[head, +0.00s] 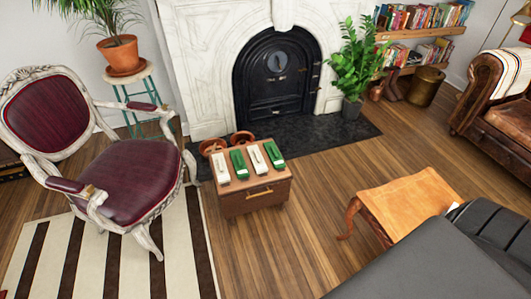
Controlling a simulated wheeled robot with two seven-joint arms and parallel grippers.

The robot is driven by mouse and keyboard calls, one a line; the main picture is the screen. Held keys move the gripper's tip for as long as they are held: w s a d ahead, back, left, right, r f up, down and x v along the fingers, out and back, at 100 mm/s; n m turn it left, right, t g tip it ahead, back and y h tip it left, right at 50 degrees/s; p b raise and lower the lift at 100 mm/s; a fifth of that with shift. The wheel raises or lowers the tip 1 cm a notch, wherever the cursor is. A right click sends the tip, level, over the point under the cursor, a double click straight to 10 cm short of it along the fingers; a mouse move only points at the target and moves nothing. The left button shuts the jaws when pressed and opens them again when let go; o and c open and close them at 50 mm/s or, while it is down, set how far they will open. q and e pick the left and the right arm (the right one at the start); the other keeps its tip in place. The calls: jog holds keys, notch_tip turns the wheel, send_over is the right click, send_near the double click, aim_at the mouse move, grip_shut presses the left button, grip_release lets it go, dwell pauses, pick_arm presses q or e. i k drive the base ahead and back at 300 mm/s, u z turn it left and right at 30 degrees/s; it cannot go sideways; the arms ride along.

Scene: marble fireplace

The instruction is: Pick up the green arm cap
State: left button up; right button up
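Two green blocks with pale ends, one at centre left (239,164) and one at the right (274,155), lie on top of a small wooden cabinet (232,205). Two white blocks, one at the far left (219,168) and one in the middle (257,159), alternate with them in a row. Small markings on the blocks are too small to read, and I cannot tell which green one is the arm cap. Neither of my grippers shows in the head view.
A red armchair (133,181) stands left of the cabinet on a striped rug (182,240). The fireplace (278,75) is behind. A tan-topped stool (408,200) and a dark grey shape (425,270) are at the right. Wood floor is clear before the cabinet.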

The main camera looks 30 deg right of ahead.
aim_at(241, 168)
jog(key=k, duration=0.4)
jog(key=z, duration=0.7)
jog(key=i, duration=0.95)
jog(key=u, duration=0.45)
jog(key=i, duration=0.8)
jog(key=u, duration=0.55)
